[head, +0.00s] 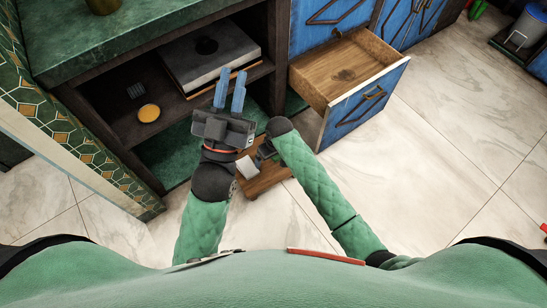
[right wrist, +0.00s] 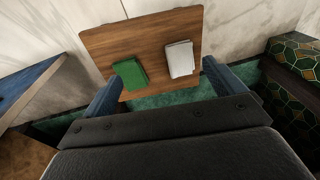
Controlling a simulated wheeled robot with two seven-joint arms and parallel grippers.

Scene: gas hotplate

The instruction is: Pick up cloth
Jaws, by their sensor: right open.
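In the right wrist view, two folded, cloth-like pieces lie side by side on a small wooden table: a green cloth (right wrist: 131,74) and a light grey cloth (right wrist: 180,58). My right gripper (right wrist: 163,74) is open and empty, with its blue fingers on either side of the two cloths in the picture. I cannot tell its exact height above them. In the head view the grey cloth (head: 246,167) shows beside my right gripper, while the green one is mostly hidden. My left gripper (head: 231,78) has its fingers apart, with nothing between them, before the open cabinet.
The small wooden table (head: 262,186) stands on the marble floor below the right arm. An open wooden drawer (head: 345,72) juts out to the right. The cabinet holds a grey hotplate (head: 208,62) and a yellow round object (head: 149,113).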

